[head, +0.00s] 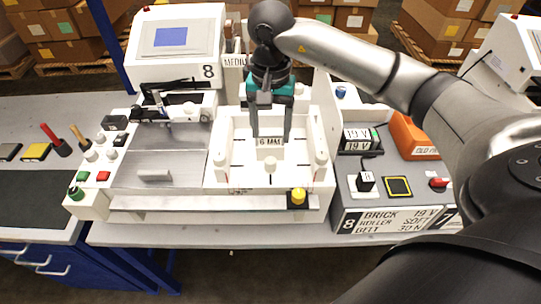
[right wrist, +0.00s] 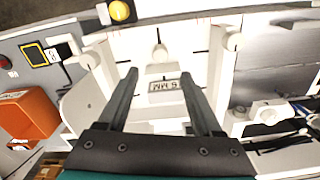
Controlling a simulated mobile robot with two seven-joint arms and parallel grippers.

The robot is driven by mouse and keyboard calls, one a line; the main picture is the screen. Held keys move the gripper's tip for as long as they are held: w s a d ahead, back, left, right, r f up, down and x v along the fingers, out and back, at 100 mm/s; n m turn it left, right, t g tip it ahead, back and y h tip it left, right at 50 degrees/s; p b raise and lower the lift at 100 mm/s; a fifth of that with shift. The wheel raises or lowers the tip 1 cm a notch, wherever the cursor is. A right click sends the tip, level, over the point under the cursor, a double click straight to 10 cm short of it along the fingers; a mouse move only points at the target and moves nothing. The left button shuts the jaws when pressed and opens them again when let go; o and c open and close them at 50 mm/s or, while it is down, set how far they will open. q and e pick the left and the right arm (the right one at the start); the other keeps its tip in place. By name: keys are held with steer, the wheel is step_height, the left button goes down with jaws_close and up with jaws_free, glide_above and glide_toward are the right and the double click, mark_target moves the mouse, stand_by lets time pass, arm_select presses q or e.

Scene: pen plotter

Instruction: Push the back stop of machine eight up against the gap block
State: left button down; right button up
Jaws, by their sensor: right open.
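Machine eight (head: 122,75) is a white unit with a screen and an "8" on its front. Its white walled bay (head: 222,150) lies right of a metal plate. A small label reading about "6 MM" (head: 269,142) is on a white piece in the bay, perhaps the gap block; it also shows upside down in the right wrist view (right wrist: 172,87). A white rounded knob (head: 270,165) stands just in front of it. I cannot tell the back stop apart for certain. My right gripper (head: 271,137) is open, pointing down into the bay, fingers either side of the label; contact is unclear. My left gripper is not in view.
A yellow button (head: 298,197) is at the bay's front right corner. A grey control box (head: 395,200) and an orange bin (head: 409,136) stand to the right. Red and green buttons are at left. White posts and walls leave little room around the fingers.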

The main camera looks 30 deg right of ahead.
mark_target(271, 160)
step_height(271, 160, down, 9)
steer(key=shift+f, duration=0.1)
steer(key=shift+c, duration=0.4)
jaws_close()
stand_by(0.4)
stand_by(0.8)
